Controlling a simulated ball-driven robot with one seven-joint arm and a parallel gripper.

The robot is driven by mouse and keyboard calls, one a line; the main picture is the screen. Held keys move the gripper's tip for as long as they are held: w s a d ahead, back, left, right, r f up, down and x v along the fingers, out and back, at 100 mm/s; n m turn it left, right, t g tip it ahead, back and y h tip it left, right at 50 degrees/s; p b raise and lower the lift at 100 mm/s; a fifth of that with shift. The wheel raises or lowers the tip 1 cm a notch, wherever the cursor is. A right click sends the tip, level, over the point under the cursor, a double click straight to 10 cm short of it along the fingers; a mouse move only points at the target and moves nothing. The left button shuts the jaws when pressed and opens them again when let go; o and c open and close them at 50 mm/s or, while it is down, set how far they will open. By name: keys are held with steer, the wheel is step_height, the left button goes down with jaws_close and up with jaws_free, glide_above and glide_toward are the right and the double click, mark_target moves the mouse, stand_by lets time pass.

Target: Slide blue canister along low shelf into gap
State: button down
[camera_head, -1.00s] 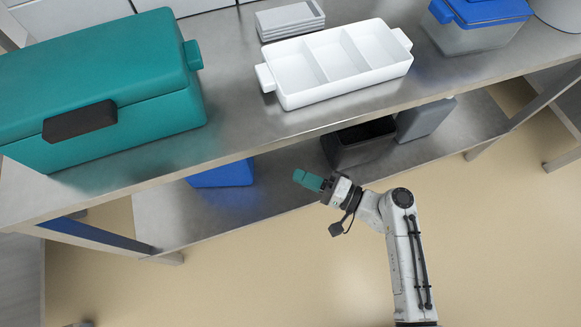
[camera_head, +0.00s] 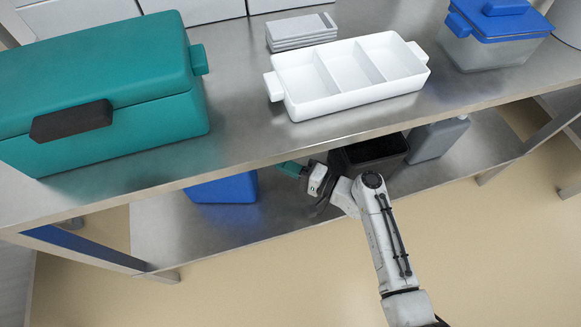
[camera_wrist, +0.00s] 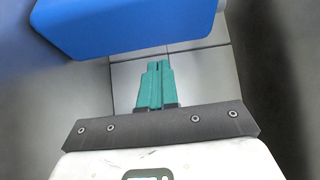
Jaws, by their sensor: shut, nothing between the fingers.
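The blue canister (camera_head: 222,188) stands on the low shelf (camera_head: 165,225), partly hidden under the upper worktop. My gripper (camera_head: 286,168), with teal fingers, reaches under the worktop edge to the right of the canister. The fingers are closed together and empty. A stretch of bare shelf shows between canister and gripper. In the wrist view the canister (camera_wrist: 125,22) fills the upper left, and the closed fingers (camera_wrist: 158,68) point just below its edge. I see no clear contact between them. The gap cannot be told for certain; bare shelf lies on both sides of the canister.
A black open bin (camera_head: 370,155) and a grey canister (camera_head: 438,138) stand on the low shelf to the right of my gripper. The worktop (camera_head: 240,130) overhangs the shelf and holds a teal case (camera_head: 110,85), a white divided tray (camera_head: 350,98) and a blue-lidded container (camera_head: 490,50).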

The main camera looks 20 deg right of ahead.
steer(key=b+x, duration=0.1)
steer(key=x, duration=0.5)
steer(key=shift+a, duration=0.15)
steer(key=a+b, duration=0.4)
steer(key=a, duration=2.2)
steer(key=shift+a+b, duration=0.2)
steer(key=shift+b, duration=0.2)
